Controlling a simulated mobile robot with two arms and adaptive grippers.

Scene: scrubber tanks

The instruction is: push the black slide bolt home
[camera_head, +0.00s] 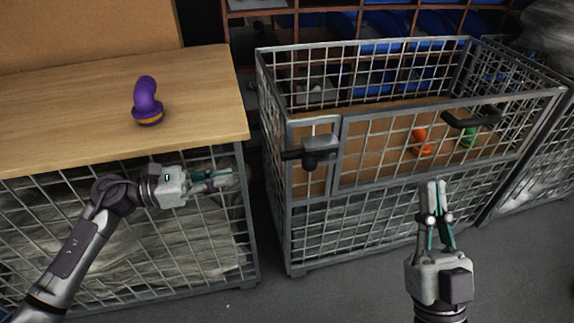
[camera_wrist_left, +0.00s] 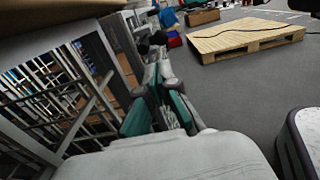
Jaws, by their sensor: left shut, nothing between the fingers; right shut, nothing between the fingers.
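The black slide bolt (camera_head: 293,155) sits at the upper left of the mesh cage's front gate (camera_head: 338,185). Its rod points left across the gate frame, and its round knob hangs below a grey housing (camera_head: 321,143). My left gripper (camera_head: 226,176) is shut and empty, left of the bolt and a little lower, apart from it, with its fingers pointing right. In the left wrist view the shut fingers (camera_wrist_left: 157,66) point ahead toward a small dark shape that may be the bolt. My right gripper (camera_head: 433,186) is shut and empty, fingers up, before the cage front.
A wooden tabletop (camera_head: 60,105) over a mesh cage stands at left, with a purple object (camera_head: 147,100) on it. Orange (camera_head: 421,142) and green (camera_head: 469,134) items lie inside the bolted cage. A narrow floor gap separates the cages.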

